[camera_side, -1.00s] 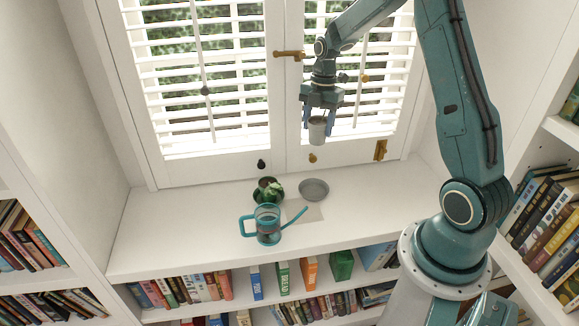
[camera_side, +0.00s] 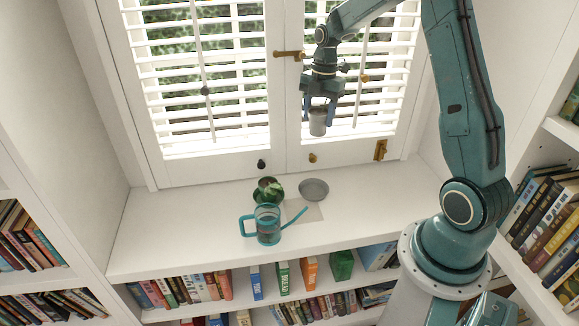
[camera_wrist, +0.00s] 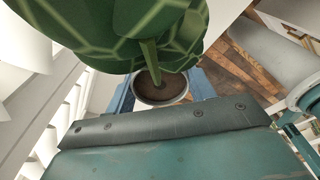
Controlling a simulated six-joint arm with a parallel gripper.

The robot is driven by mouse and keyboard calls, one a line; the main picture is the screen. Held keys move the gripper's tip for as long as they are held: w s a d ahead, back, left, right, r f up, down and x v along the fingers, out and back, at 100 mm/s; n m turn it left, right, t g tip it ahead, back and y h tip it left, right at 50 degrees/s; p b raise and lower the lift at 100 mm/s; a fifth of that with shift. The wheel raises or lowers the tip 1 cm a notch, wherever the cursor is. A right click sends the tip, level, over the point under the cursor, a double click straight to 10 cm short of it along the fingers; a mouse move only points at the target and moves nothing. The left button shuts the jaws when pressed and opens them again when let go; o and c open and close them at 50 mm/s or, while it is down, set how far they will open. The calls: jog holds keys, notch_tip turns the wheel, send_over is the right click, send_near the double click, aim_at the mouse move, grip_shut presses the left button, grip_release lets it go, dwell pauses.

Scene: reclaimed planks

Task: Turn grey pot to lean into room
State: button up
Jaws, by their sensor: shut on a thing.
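The grey pot (camera_side: 318,123) hangs upright between the fingers of my gripper (camera_side: 318,112), in the air in front of the right shutter. The wrist view shows the pot's pale rim and brown soil (camera_wrist: 160,90) between the blue fingers (camera_wrist: 160,96). A green stem rises from the soil to large, pale-veined leaves (camera_wrist: 120,30) that fill the upper left of that view. I cannot make out these leaves in the side view. A round grey saucer (camera_side: 314,189) lies empty on the white sill (camera_side: 180,225), below and apart from the pot.
A dark green pot with a leafy plant (camera_side: 268,189) stands on the sill left of the saucer. A clear jug with teal handle (camera_side: 267,224) is in front, beside a teal stick (camera_side: 295,217). White shutters (camera_side: 205,75) rise behind. The sill's left side is clear.

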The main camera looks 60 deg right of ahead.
dwell(0.3)
notch_tip(320, 180, down, 19)
jog(key=m, duration=0.4)
jog(key=shift+f, duration=0.15)
jog(key=shift+f, duration=0.15)
jog(key=shift+f, duration=1.35)
jog(key=o, duration=1.4)
jog(key=shift+c, duration=0.2)
